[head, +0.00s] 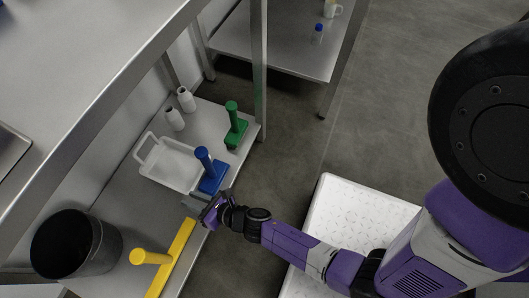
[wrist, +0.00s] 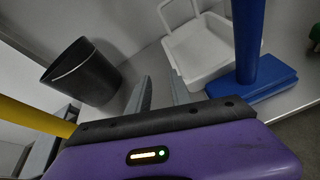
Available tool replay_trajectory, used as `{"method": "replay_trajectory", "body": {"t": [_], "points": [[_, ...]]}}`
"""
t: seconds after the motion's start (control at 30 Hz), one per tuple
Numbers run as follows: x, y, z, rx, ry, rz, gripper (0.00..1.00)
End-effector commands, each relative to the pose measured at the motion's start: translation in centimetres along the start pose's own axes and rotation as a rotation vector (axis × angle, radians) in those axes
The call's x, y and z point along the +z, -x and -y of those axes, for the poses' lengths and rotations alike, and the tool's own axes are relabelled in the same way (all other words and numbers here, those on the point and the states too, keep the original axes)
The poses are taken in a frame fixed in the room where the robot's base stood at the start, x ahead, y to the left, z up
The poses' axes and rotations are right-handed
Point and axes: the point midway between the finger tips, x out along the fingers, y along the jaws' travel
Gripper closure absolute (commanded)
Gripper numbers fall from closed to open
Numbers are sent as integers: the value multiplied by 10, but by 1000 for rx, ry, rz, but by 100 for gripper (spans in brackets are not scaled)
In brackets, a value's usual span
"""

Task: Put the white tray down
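The white tray (head: 172,168) rests on the low metal shelf in the head view, with a raised loop handle at its left end. It is empty as far as I can see. It also shows at the top of the wrist view (wrist: 203,48), upright on the shelf. My gripper (head: 209,212) is at the shelf's front edge, in front of the tray and apart from it. In the wrist view my two grey fingers (wrist: 158,95) stand apart with nothing between them, pointing toward the shelf left of the tray.
A blue-handled tool (head: 210,172) stands right beside the tray. A green-handled tool (head: 234,128) and white bottles (head: 174,118) are farther back. A yellow-handled squeegee (head: 172,258) and a black bucket (head: 72,243) are nearer. A metal tabletop (head: 90,60) overhangs the shelf.

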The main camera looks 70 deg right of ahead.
Motion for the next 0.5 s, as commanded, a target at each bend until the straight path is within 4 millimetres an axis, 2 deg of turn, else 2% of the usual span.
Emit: {"method": "replay_trajectory", "body": {"t": [0.03, 0.1, 0.2, 0.37, 0.5], "points": [[0, 22, -18, 7, -160, 10, 75], [6, 54, -33, 10, -425, 31, 75], [17, 105, -44, 14, -813, 54, 75], [45, 188, -43, 27, -1399, 76, 75], [83, 256, -31, 49, -1878, 80, 75]]}}
